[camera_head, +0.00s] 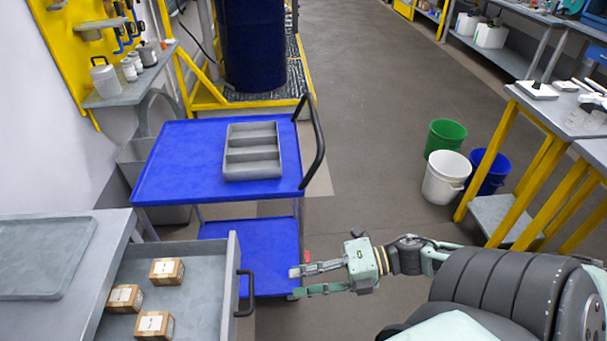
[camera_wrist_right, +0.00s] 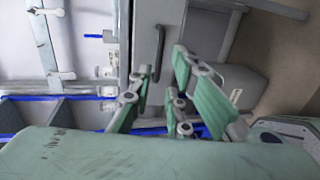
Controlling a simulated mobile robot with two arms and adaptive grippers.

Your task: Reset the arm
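My right gripper (camera_head: 306,280) reaches in from the right in the head view, to the right of the open drawer and in front of the blue cart. Its two fingers are spread apart with nothing between them. They also show apart and empty in the right wrist view (camera_wrist_right: 164,95), near a dark drawer handle (camera_wrist_right: 159,52). My left arm and gripper are not in the head view.
The open grey drawer (camera_head: 205,300) holds several small boxes and has a black handle (camera_head: 245,293). A blue cart (camera_head: 185,165) carries a grey divided tray (camera_head: 232,171). Green (camera_head: 445,135), white (camera_head: 440,185) and blue (camera_head: 490,178) buckets stand right. The middle floor is clear.

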